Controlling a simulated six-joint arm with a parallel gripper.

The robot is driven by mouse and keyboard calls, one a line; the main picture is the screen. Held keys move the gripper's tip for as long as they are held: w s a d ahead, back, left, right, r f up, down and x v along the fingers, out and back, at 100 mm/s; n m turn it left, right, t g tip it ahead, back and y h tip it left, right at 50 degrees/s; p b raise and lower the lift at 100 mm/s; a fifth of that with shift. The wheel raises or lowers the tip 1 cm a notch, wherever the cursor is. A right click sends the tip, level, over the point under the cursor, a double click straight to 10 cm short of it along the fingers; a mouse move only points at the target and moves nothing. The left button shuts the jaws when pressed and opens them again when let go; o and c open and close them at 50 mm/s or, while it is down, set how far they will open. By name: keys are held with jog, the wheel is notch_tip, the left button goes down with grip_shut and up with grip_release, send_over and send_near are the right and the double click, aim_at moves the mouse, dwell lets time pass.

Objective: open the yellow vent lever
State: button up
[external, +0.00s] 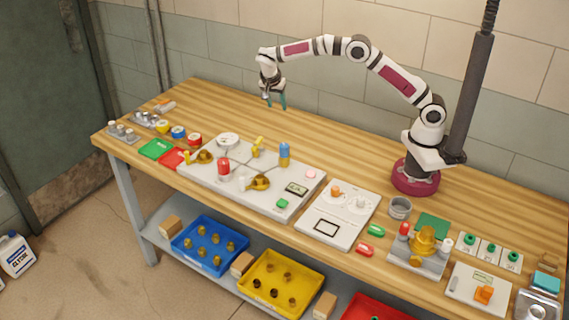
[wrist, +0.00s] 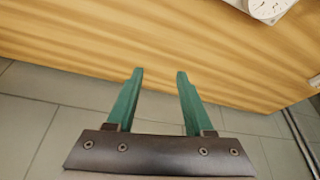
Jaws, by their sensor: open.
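A white valve panel (external: 300,203) lies on the wooden bench. A small yellow-tipped lever (external: 187,158) stands at its left end beside a brass valve body (external: 204,157). Another yellow lever-like part (external: 257,147) stands near its back edge. I cannot tell from the picture which is the vent lever. My gripper (external: 276,103) hangs above the bench behind the panel, fingers down, open and empty. In the wrist view its green fingers (wrist: 160,74) are apart over bare wood, and neither yellow part shows.
The panel also carries a white round gauge (external: 228,141), a red dome (external: 223,168), a blue-topped post (external: 285,153) and a second brass valve (external: 261,182). The gauge shows at the wrist view's top right (wrist: 268,7). The bench behind the panel is clear.

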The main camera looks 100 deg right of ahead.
jog(key=shift+s+d+r, duration=0.3)
jog(key=shift+s, duration=0.15)
jog(key=shift+s+d+r, duration=0.25)
jog(key=shift+s, duration=0.2)
